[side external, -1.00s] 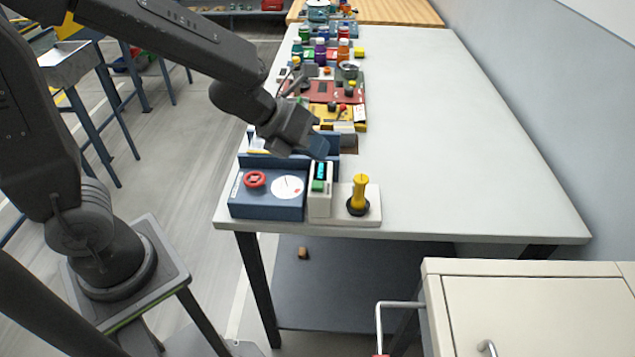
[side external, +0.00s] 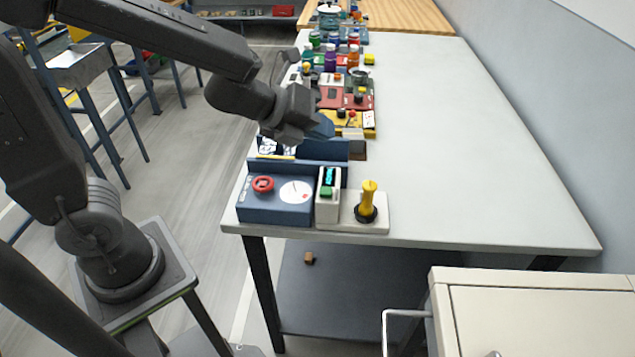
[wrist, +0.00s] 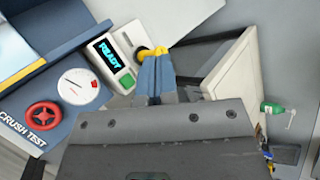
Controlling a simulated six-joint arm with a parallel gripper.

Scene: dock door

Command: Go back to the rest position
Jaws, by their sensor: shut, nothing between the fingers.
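My gripper (side external: 322,128) hangs in the air above the back of the blue crush-test unit (side external: 270,206), apart from it. Its blue fingers (wrist: 157,78) are together in the wrist view, with nothing seen between them. The blue unit carries a red knob (side external: 263,184) and a white dial (side external: 296,192). Beside it stands a white box with a display (side external: 329,175) and a green button; in the wrist view the display reads READY (wrist: 110,55). A yellow handle (side external: 368,195) stands upright on a white base to its right.
The grey-white table (side external: 470,150) is bare on its right side. Coloured bottles and small trays (side external: 340,75) line its left side farther back. A cream cabinet (side external: 540,300) stands at the front right. A small brown block (side external: 309,258) lies on the lower shelf.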

